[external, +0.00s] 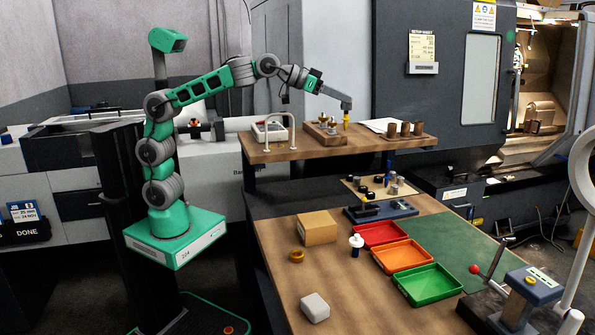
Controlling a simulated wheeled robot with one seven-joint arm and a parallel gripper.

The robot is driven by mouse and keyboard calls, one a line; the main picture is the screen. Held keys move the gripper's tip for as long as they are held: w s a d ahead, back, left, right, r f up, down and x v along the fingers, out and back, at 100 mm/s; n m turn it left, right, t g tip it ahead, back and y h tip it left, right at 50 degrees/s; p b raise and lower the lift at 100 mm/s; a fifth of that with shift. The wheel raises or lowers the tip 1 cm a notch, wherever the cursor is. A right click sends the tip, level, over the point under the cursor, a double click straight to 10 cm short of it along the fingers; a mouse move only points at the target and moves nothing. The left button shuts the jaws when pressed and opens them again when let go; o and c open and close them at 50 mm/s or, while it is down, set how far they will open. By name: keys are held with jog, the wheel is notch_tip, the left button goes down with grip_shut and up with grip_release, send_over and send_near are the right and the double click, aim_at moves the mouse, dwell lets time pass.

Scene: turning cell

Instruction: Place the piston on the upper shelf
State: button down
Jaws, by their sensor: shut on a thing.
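My gripper (346,104) is at the end of my outstretched arm, above the right half of the upper shelf (290,150). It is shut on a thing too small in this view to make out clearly. A narrow yellow piece (346,117) shows directly under the fingertips, and I cannot tell whether it is held or stands behind them. I cannot pick out the piston for certain. The upper shelf is a wooden board raised above the back of the workbench.
The shelf carries a white-and-red tray (270,131), a wooden block with grey parts (321,131), papers (383,125) and a rack of brown cups (404,132). A curved metal rail (292,132) rises at its front. Below, the bench holds a cardboard box (318,228) and coloured trays (402,255).

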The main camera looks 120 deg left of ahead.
jog(key=s+a+f+p, duration=0.1)
jog(key=s+a+p, duration=0.2)
jog(key=s+a, duration=1.7)
jog(key=s+a+f, duration=0.1)
jog(key=s+f, duration=0.1)
jog(key=s, duration=0.9)
jog(key=shift+y, duration=0.3)
notch_tip(320, 180, down, 13)
jog(key=shift+s+a+r+p, duration=0.15)
jog(key=shift+p, duration=0.5)
jog(key=shift+f+b, duration=0.25)
jog(key=shift+b, duration=0.1)
jog(key=c, duration=1)
grip_release()
